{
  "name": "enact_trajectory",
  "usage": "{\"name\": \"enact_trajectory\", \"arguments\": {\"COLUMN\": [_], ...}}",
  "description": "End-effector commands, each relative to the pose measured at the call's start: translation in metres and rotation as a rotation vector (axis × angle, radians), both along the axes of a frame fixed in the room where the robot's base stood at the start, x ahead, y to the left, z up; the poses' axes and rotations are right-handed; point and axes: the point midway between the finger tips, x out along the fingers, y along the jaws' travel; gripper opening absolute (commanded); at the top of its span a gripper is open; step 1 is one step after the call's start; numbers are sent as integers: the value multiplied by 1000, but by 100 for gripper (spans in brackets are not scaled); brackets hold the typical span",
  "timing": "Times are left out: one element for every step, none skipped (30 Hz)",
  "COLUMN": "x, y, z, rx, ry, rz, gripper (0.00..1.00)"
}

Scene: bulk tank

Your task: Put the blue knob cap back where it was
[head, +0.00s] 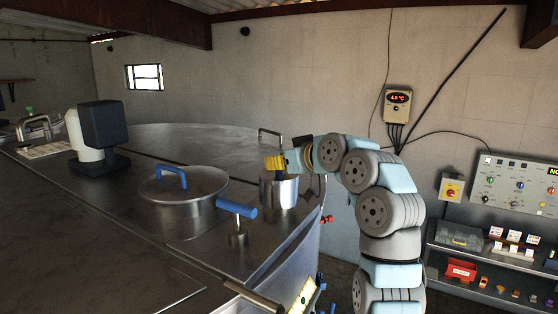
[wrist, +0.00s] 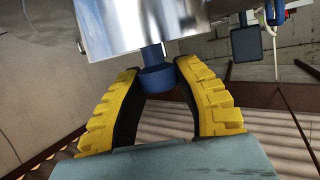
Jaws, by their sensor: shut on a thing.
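In the wrist view, the blue knob cap (wrist: 157,78) is between the tips of my gripper's yellow fingers (wrist: 155,80). My gripper is shut on it. A narrower blue part of it reaches up the picture to a shiny steel cylinder (wrist: 125,22); I cannot tell whether the two touch or are joined. In the head view, my gripper (head: 275,163) is just above a small open-looking steel vessel (head: 281,194) near the right edge of the tank top. The cap is not clearly seen there, largely hidden by the fingers and small.
A steel lid (head: 190,209) with a blue handle stands left of the vessel. A blue T-shaped handle (head: 237,209) on a short steel post is close in front. A dark-headed device (head: 100,132) stands farther left. The tank top (head: 200,138) behind is mostly clear.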

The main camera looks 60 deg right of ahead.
Motion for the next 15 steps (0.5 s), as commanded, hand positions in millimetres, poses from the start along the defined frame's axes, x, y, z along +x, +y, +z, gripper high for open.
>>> {"name": "enact_trajectory", "arguments": {"x": [0,0,0,0,0,0,0,0,0,0,0,0,0,0,0], "y": [0,0,0,0,0,0,0,0,0,0,0,0,0,0,0], "z": [-1,-2,-3,-4,-5,-6,-6,-7,-8,-9,-9,-10,-11,-12,-13], "rx": [0,0,0,0,0,0,0,1,1,1,1,1,1,1,0], "ry": [-1,0,0,0,0,0,0,-1,-1,0,0,0,0,0,0], "rz": [0,0,1,1,1,1,1,1,1,0,0,0,0,0,0], "gripper": [0,0,0,0,0,0,0,0,0,0,0,0,0,0,0]}}
